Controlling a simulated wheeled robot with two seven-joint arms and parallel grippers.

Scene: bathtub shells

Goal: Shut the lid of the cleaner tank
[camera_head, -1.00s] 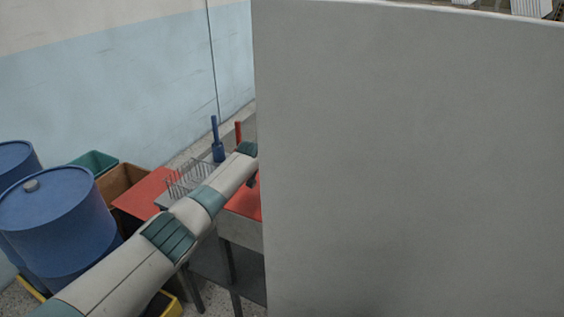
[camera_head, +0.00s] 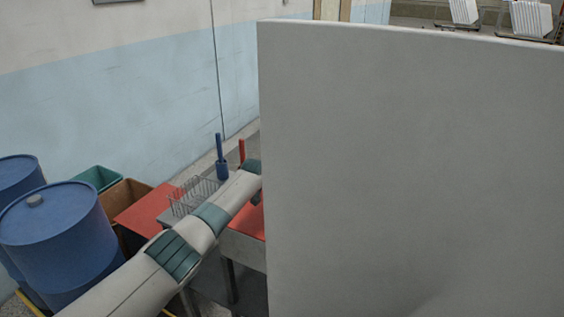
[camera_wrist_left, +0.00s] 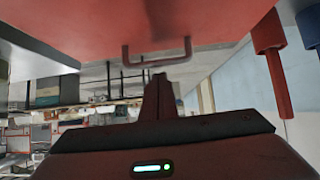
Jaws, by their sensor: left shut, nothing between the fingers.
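In the left wrist view a broad red surface (camera_wrist_left: 90,22) with a U-shaped red handle (camera_wrist_left: 157,56) fills the top; it looks like the tank's lid. My left gripper (camera_wrist_left: 160,78) is shut and empty, its tips close to the handle; I cannot tell whether they touch it. In the head view my left arm reaches past a grey tank with a red top (camera_head: 243,246), partly covered by a large grey panel. The gripper itself is hidden there. The lid's angle is unclear. My right gripper is not in view.
The large grey panel (camera_head: 410,165) blocks the right of the head view. Blue drums (camera_head: 55,235), a green bin (camera_head: 97,178), a brown bin (camera_head: 126,192) and a wire basket (camera_head: 194,197) stand left. A red-handled tool (camera_wrist_left: 272,65) and a blue one (camera_head: 221,165) are near.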

